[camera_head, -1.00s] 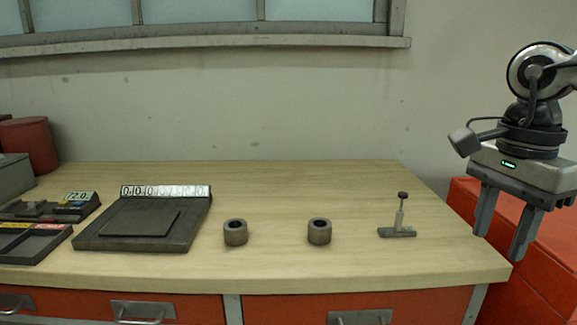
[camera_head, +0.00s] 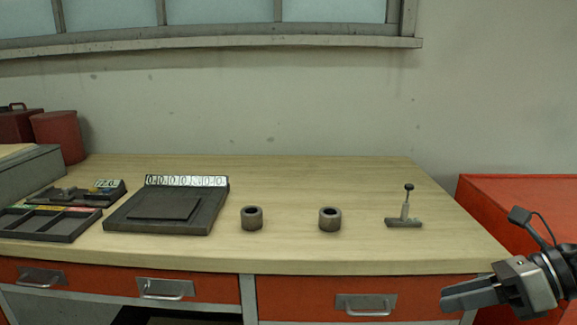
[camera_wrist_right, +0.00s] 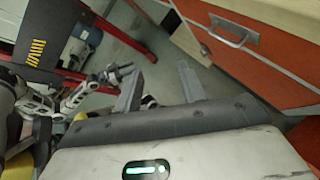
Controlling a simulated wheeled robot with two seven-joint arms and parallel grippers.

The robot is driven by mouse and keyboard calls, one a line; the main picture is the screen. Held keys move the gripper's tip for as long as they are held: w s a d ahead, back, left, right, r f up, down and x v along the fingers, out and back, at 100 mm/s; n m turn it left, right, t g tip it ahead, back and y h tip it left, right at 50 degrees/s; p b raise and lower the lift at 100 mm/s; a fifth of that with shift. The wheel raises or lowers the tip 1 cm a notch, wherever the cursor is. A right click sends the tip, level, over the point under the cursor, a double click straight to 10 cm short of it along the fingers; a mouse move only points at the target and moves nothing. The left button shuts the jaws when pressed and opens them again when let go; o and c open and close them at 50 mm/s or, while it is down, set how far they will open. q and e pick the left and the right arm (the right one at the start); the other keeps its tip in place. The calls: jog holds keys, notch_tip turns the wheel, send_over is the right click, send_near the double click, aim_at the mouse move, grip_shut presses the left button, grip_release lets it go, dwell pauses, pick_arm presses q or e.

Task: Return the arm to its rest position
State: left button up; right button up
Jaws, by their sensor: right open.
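My right gripper (camera_head: 470,294) is at the lower right in the head view, in front of the bench's right end and below its top. It points left and holds nothing. In the right wrist view its two fingers (camera_wrist_right: 160,84) stand apart with a clear gap between them. The gate valve (camera_head: 404,212), a small T-shaped piece with a dark knob on its stem, stands upright on the right part of the bench top (camera_head: 300,255). The gripper is apart from it. My left gripper is outside the head view.
Two grey rings (camera_head: 252,218) (camera_head: 330,218) stand mid-bench. A dark scale with a counter (camera_head: 160,222) and a divided tray (camera_head: 45,225) are at the left. Drawer handles (camera_head: 366,305) stick out in front. A red cabinet (camera_head: 520,215) stands right of the bench.

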notch_tip(320, 180, down, 16)
jog(key=s+a+m+t+h, duration=0.15)
jog(key=m+t, duration=0.35)
jog(key=m, duration=0.8)
jog(key=m+t+h, duration=0.3)
jog(key=m+t, duration=0.2)
jog(key=m, duration=0.8)
jog(key=s+a+f+m+g+h, duration=0.3)
jog(key=s+a+f+m, duration=0.6)
jog(key=a+m, duration=0.3)
jog(key=f+m+g, duration=0.1)
jog(key=m, duration=0.2)
jog(key=shift+a+f, duration=0.2)
jog(key=shift+f, duration=0.15)
